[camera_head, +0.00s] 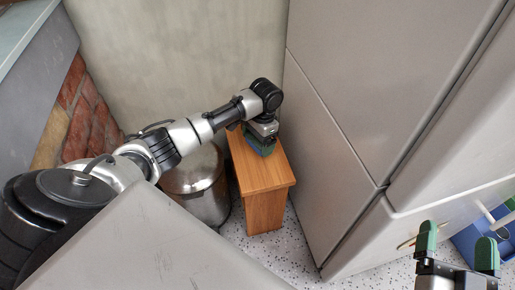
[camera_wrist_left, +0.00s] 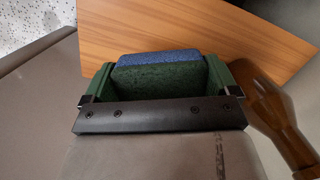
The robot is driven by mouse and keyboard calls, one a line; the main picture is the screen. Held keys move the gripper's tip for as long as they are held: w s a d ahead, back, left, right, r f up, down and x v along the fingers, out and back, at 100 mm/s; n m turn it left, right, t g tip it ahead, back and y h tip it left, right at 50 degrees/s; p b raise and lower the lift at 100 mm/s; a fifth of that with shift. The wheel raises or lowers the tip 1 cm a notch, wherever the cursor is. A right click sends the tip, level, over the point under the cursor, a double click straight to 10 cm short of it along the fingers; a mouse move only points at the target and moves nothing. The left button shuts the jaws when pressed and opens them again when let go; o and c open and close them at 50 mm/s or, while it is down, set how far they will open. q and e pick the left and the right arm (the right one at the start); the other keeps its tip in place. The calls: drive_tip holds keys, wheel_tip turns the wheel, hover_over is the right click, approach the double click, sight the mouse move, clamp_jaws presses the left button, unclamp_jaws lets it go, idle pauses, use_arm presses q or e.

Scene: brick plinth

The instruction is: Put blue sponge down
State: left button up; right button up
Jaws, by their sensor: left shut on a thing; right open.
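The blue sponge (camera_wrist_left: 158,58) has a blue layer and a dark green layer. It sits between the green fingers of my left gripper (camera_wrist_left: 160,82) in the left wrist view, and the gripper is shut on it. In the head view my left gripper (camera_head: 262,138) holds the sponge (camera_head: 262,149) at the top of a small wooden stool (camera_head: 262,175). I cannot tell whether the sponge touches the wood. My right gripper (camera_head: 457,247) is open and empty at the lower right, away from the stool.
A metal pot or bin (camera_head: 197,190) stands left of the stool. A large grey cabinet (camera_head: 335,150) rises close on its right. A brown bottle-like object (camera_wrist_left: 268,110) is at the right in the left wrist view. A blue item (camera_head: 472,238) lies near my right gripper. The stool's front top is clear.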

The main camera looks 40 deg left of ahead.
sight(257, 157)
use_arm(q)
drive_tip(key=shift+f, duration=0.85)
drive_tip(key=shift+f+b, duration=0.5)
drive_tip(key=shift+f, duration=0.05)
wheel_tip(257, 157, down, 2)
drive_tip(key=shift+f+b, duration=0.15)
drive_tip(key=shift+b, duration=0.4)
drive_tip(key=shift+f, duration=0.15)
use_arm(e)
drive_tip(key=s+r+t+y, duration=0.2)
drive_tip(key=s+r+t, duration=0.1)
drive_tip(key=r+t, duration=0.3)
drive_tip(key=shift+s+a+r+t+y, duration=0.15)
drive_tip(key=shift+s+t+y, duration=0.15)
drive_tip(key=shift+s, duration=0.05)
use_arm(q)
drive_tip(key=shift+f, duration=0.1)
drive_tip(key=o, duration=0.6)
drive_tip(key=shift+c, duration=0.2)
use_arm(e)
drive_tip(key=shift+w, duration=0.1)
